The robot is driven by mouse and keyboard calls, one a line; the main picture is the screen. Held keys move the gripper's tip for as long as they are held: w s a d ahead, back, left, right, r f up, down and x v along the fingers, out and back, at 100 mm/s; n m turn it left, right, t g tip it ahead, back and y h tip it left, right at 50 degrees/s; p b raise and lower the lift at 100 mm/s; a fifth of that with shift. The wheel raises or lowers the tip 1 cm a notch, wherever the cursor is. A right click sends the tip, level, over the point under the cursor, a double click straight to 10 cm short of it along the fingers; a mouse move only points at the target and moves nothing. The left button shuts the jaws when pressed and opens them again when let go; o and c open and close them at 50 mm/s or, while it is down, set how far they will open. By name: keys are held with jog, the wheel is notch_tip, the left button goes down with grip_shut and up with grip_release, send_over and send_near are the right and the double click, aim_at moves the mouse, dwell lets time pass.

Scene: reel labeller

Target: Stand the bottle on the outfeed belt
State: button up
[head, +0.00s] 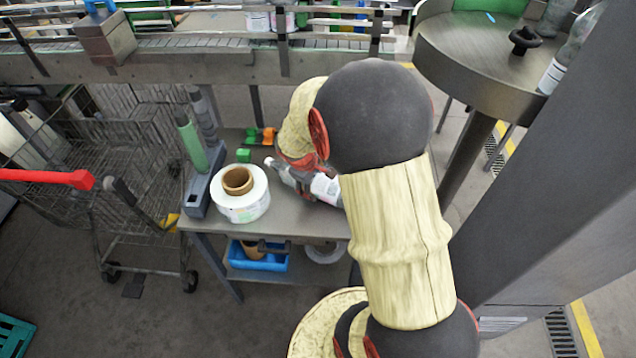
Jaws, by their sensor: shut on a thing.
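A clear bottle with a white label (325,188) is tilted close to level over the small grey table, its neck pointing left. My gripper (300,178) is shut on the bottle; my arm hides most of the fingers and part of the bottle. I cannot tell whether the bottle touches the table. A conveyor belt (210,42) with guard rails runs across the back, several labelled containers standing on or behind it. It looks like the outfeed belt.
The table (300,222) carries a label roll (240,205), a grey holder with a green cylinder (192,145) and small green and orange parts. A wire cart (120,150) stands left. A round metal table (480,65) stands right, with a bottle (570,50) beside a dark column.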

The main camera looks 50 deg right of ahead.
jog(key=c, duration=1.2)
jog(key=shift+w+r, duration=0.1)
jog(key=shift+c, duration=0.3)
jog(key=shift+r, duration=0.15)
